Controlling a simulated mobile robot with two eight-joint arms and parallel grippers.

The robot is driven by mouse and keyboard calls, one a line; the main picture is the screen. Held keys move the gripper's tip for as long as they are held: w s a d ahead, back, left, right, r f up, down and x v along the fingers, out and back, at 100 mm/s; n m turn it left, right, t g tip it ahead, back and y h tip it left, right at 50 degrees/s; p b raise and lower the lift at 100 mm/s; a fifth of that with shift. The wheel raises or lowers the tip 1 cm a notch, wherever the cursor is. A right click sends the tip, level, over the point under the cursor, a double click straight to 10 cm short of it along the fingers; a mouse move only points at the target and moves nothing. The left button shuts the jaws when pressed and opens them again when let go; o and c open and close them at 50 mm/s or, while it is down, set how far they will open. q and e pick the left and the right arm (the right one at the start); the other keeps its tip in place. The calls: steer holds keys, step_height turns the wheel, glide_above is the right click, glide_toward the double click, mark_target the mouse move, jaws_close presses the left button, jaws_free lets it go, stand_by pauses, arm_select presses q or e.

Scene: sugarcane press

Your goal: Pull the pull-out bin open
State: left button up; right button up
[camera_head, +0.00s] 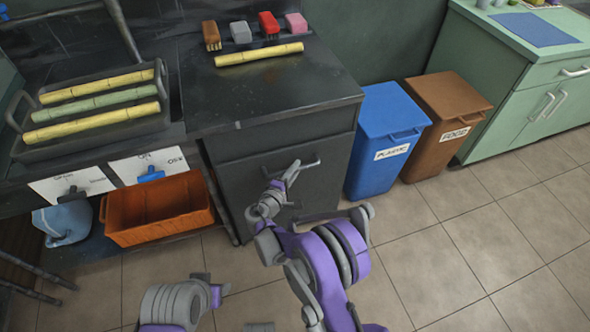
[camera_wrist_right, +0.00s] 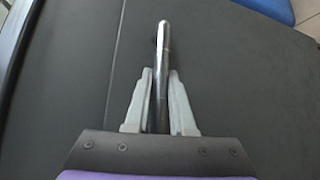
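The pull-out bin is the dark front panel (camera_head: 322,170) of the black cabinet, and it looks flush with the cabinet in the head view. Its metal bar handle (camera_head: 305,165) runs across the upper part of the panel. My right gripper (camera_head: 289,172) is at this handle. In the right wrist view, the handle bar (camera_wrist_right: 163,45) lies between the two pale fingers of my right gripper (camera_wrist_right: 161,80). The fingers sit close along both sides of the bar and look shut on it. Part of my left arm shows at the bottom of the head view, but I make out no left fingers.
A blue bin (camera_head: 372,165) and a brown bin (camera_head: 432,135) stand right of the cabinet. An orange crate (camera_head: 160,232) sits low on the left. A cane piece (camera_head: 258,54) and several brushes lie on the black top. The tiled floor (camera_head: 470,250) at the right is clear.

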jaws_close()
stand_by(0.9)
